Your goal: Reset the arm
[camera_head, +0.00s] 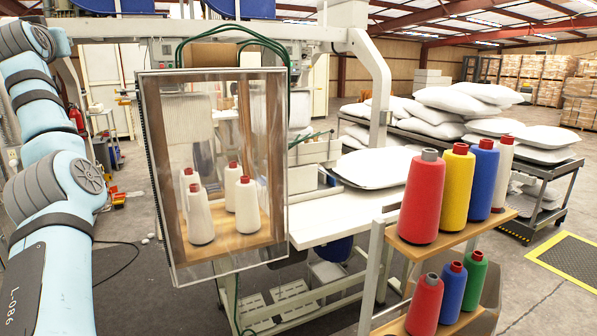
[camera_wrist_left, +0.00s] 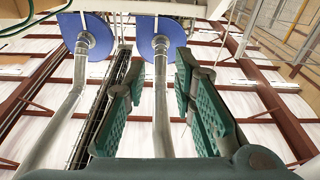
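My left arm (camera_head: 50,195) comes in along the left edge of the head view, folded upward, and its gripper is outside that view. In the left wrist view my left gripper (camera_wrist_left: 158,82) has its two green-padded fingers apart, with nothing held between them. Behind the fingers that view shows the roof, with metal pipes (camera_wrist_left: 162,105) and blue rounded parts (camera_wrist_left: 155,35). My right arm and right gripper are in neither view.
A clear-fronted case (camera_head: 215,262) with white spools stands ahead, right of my left arm. A white pillow (camera_head: 372,168) lies on the white worktable (camera_head: 335,220). Coloured spools (camera_head: 424,195) fill a wooden rack (camera_head: 440,242) at right. Floor between arm and case looks mostly clear.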

